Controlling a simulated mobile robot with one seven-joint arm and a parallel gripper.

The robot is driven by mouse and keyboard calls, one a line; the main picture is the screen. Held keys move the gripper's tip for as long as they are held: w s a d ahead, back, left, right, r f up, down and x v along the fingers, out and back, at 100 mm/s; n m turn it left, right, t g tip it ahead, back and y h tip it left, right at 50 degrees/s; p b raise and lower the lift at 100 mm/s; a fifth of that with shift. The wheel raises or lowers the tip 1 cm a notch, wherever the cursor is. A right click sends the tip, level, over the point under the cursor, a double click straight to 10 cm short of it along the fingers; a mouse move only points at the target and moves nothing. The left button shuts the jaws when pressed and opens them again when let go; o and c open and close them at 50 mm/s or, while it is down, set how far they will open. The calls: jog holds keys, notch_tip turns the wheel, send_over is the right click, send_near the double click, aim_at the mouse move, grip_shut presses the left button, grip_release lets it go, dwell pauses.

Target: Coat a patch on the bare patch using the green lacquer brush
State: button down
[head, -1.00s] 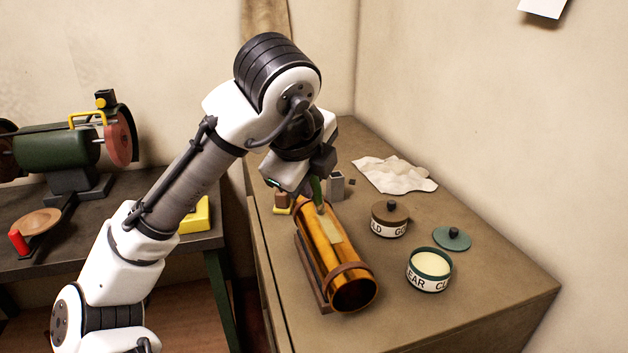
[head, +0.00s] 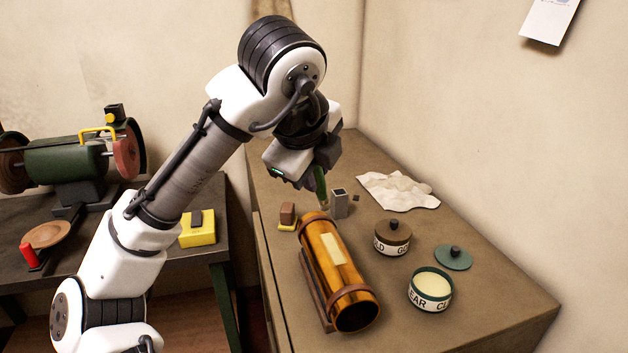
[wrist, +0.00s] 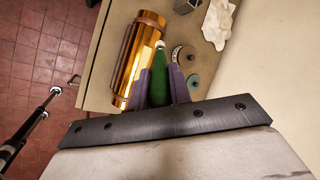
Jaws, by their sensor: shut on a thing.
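My gripper (head: 318,172) is shut on the green lacquer brush (head: 321,190), which points down with its tip beyond the far end of the brass tube. In the wrist view the green brush (wrist: 158,78) sits between the two fingers, with a pale tip. The brass tube (head: 322,239) lies in a cradle on the bench, held by brown bands. A pale rectangular bare patch (head: 333,248) shows on its upper side. The brush appears apart from the patch. An open jar labelled CLEAR (head: 429,293) holds pale lacquer, with its green lid (head: 453,257) lying beside it.
A lidded jar labelled GOLD (head: 392,237) stands right of the tube. A grey upright holder (head: 340,204), a brown block on a yellow base (head: 287,215) and a crumpled cloth (head: 398,190) are farther back. A bench grinder (head: 66,163) stands on the left table.

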jog(key=shift+r, duration=0.35)
jog(key=shift+r, duration=1.45)
jog(key=shift+f, duration=0.15)
jog(key=shift+w+d+f, duration=0.1)
jog(key=shift+w+f, duration=0.25)
jog(key=shift+f, duration=0.25)
